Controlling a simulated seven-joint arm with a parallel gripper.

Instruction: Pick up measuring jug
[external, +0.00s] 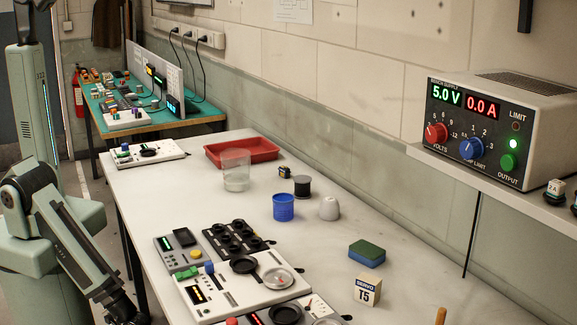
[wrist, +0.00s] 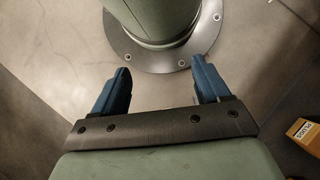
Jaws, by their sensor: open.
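A clear, see-through jug (external: 236,170), which looks like the measuring jug, stands upright on the white bench in the external view, just in front of the red tray. It is not in the wrist view. My gripper (wrist: 163,80) shows in the wrist view with its two blue fingers wide apart and nothing between them. It points down at the floor beside my own round base plate. In the external view my arm hangs folded low at the left, off the bench, and the fingers are out of that picture. The gripper is far from the jug.
A red tray (external: 262,151) lies behind the jug. A blue cup (external: 283,207), a black spool (external: 302,186) and a white cup (external: 329,208) stand to its right. Control panels (external: 240,278) fill the near bench. A green-blue sponge (external: 367,253) and a servo box (external: 367,290) lie at right.

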